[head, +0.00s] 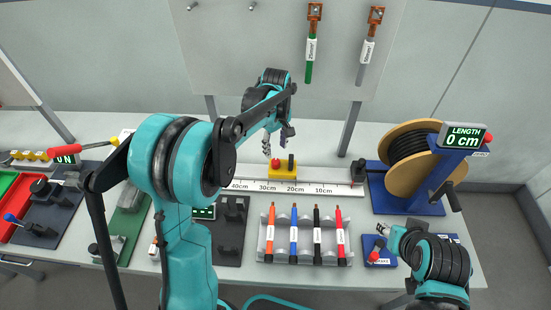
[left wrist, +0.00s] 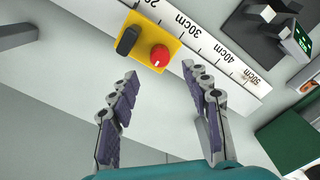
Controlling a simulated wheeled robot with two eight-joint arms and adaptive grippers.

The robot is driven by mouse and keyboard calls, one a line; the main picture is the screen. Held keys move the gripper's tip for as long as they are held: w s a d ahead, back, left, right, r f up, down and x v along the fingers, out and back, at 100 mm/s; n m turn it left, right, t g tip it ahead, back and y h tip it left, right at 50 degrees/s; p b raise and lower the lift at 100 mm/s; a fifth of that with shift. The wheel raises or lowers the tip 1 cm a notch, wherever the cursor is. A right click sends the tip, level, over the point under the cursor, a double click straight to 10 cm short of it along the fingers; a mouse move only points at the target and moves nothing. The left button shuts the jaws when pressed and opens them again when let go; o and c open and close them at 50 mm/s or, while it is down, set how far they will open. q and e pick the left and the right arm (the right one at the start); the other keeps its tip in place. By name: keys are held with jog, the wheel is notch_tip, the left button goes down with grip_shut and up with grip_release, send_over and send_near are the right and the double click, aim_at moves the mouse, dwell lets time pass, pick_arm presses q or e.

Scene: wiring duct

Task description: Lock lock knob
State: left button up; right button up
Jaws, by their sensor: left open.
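The red lock knob (head: 275,165) sits on a yellow stop block (head: 283,174) on the white ruler rail, beside a black upright part (head: 291,163). In the left wrist view the red knob (left wrist: 160,56) shows a white mark on top, with the yellow block (left wrist: 149,42) under it. My left gripper (head: 277,140) is open and empty above the block, its fingers pointing down. In the left wrist view its fingertips (left wrist: 160,72) lie on either side of the red knob's position, apart from it. My right gripper (head: 386,236) is at the lower right; its finger state is unclear.
The ruler rail (head: 335,189) runs along the table. A cable spool (head: 411,160) with a length display stands right. A grey rack (head: 303,240) holds several coloured cables in front. A blue base (head: 381,254) with a red handle lies near my right gripper. A panel stands behind.

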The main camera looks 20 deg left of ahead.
aim_at(275, 161)
pick_arm(q)
notch_tip(275, 161, down, 7)
jog(key=shift+b, duration=0.9)
grip_shut()
